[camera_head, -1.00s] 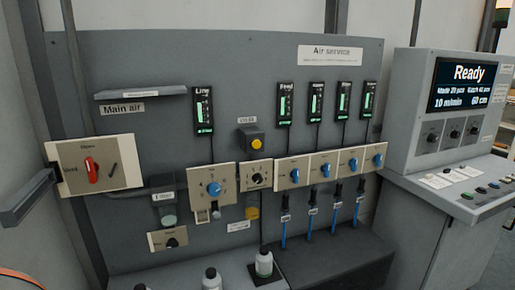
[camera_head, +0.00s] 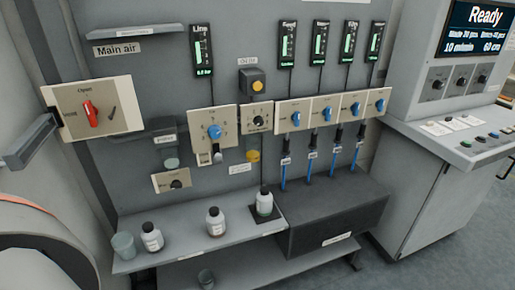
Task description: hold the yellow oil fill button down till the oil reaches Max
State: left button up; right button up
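The yellow oil fill button (camera_head: 257,87) sits on a small dark grey box on the grey wall panel, with a small label above it that is too small to read surely. Below it is a cream plate with a black knob (camera_head: 258,118). Under that plate a small yellowish bowl (camera_head: 253,156) shows, perhaps the oil bowl. Its level and any Max mark are too small to read. Neither of my grippers is in view, and nothing touches the button.
A shelf (camera_head: 190,246) below holds a grey cup (camera_head: 124,246) and white bottles, one (camera_head: 264,203) on a dark pad. A dark box (camera_head: 335,216) juts out at right. The red main air handle (camera_head: 90,113) and a grey bracket (camera_head: 28,145) are at left. The console (camera_head: 470,75) reads Ready.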

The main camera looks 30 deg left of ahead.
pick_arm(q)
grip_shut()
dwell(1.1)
